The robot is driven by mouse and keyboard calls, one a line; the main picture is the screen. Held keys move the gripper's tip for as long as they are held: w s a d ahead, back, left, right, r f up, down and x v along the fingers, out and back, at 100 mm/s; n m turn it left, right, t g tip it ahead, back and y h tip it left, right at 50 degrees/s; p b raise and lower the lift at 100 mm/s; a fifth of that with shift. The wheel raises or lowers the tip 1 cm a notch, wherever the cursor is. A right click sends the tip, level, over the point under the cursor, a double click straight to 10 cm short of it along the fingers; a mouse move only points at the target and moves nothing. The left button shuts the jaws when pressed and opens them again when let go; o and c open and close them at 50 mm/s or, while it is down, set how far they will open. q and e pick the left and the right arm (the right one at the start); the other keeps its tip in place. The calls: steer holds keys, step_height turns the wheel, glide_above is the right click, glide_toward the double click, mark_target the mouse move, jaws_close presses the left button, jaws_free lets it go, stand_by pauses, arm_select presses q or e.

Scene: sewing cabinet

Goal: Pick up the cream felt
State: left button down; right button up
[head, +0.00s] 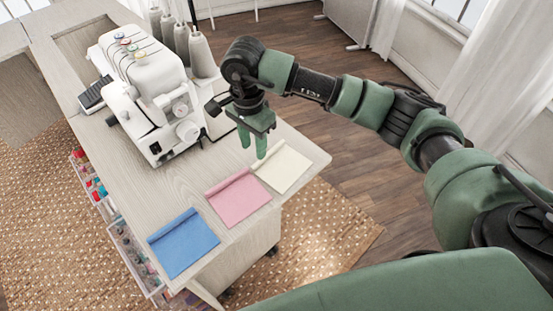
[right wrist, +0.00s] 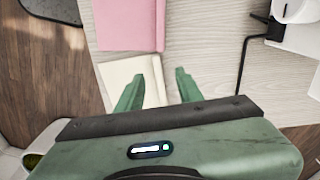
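The cream felt (head: 287,169) lies flat near the table's right end, with a folded or rolled edge on its upper left side. It also shows in the right wrist view (right wrist: 117,76), partly hidden by my gripper. My right gripper (head: 252,147) is open and empty, fingers pointing down at the felt's folded edge. In the right wrist view (right wrist: 160,77) one finger overlaps the cream felt and the other is over bare table. I cannot tell how high the fingertips are above it. My left gripper is not in view.
A pink felt (head: 238,201) and a blue felt (head: 183,243) lie in a row beside the cream one. A white sewing machine (head: 150,88) with thread cones (head: 202,55) stands behind on the table (head: 190,178). The table's right edge is close to the cream felt.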

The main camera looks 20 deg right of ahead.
mark_target(257, 163)
steer(key=f, duration=0.3)
steer(key=f+p, duration=0.1)
steer(key=f, duration=0.1)
steer(key=shift+s+d+f, duration=0.15)
steer(key=shift+s+f, duration=0.05)
steer(key=shift+f, duration=0.2)
jaws_close()
